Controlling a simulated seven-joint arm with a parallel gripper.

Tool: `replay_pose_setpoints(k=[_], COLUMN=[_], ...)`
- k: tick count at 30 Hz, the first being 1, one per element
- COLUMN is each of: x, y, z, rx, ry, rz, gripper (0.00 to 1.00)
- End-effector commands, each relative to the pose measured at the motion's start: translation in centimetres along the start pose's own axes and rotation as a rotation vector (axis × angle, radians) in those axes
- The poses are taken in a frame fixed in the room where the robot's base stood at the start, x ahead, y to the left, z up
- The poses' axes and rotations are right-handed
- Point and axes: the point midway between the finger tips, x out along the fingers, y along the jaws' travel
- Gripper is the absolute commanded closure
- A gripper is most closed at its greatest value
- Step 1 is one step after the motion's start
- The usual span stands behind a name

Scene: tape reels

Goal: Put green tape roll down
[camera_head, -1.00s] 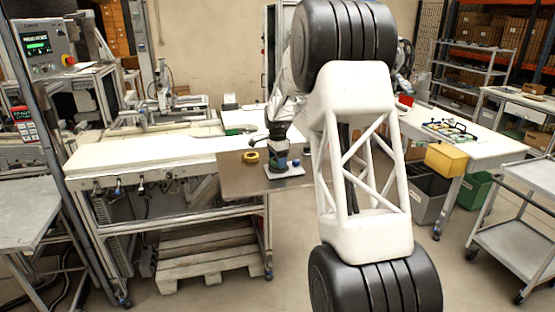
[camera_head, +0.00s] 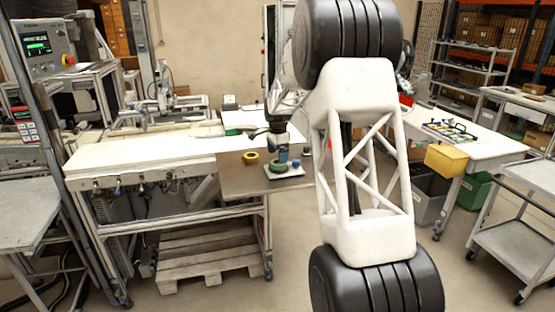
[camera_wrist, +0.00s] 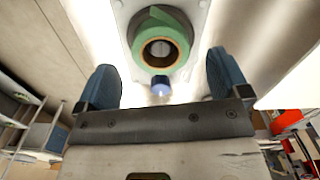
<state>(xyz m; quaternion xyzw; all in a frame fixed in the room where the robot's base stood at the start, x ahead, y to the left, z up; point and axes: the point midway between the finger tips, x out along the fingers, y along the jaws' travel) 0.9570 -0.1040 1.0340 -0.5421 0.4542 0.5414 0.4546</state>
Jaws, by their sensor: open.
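The green tape roll (camera_head: 279,168) lies flat on a pale plate (camera_head: 296,173) on the workbench. In the wrist view the green tape roll (camera_wrist: 160,40) shows its brown core, and a blue peg (camera_wrist: 160,86) stands beside it on the plate (camera_wrist: 197,22). The blue peg also shows in the head view (camera_head: 296,163), right of the roll. My gripper (camera_wrist: 163,80) is open, its two blue fingers wide apart and holding nothing. In the head view my gripper (camera_head: 283,153) is just above the roll, apart from it.
The white bench surface (camera_head: 150,150) extends to the left. A yellow bin (camera_head: 445,159) hangs on the right-hand table.

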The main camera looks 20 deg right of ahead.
Motion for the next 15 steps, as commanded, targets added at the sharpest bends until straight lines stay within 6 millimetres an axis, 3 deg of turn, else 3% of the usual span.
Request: replay_pose_setpoints(k=[15], x=[-8.2], y=[0.0], z=[0.0], rx=[0.000], ry=[0.000], rz=[0.000], gripper=[0.06])
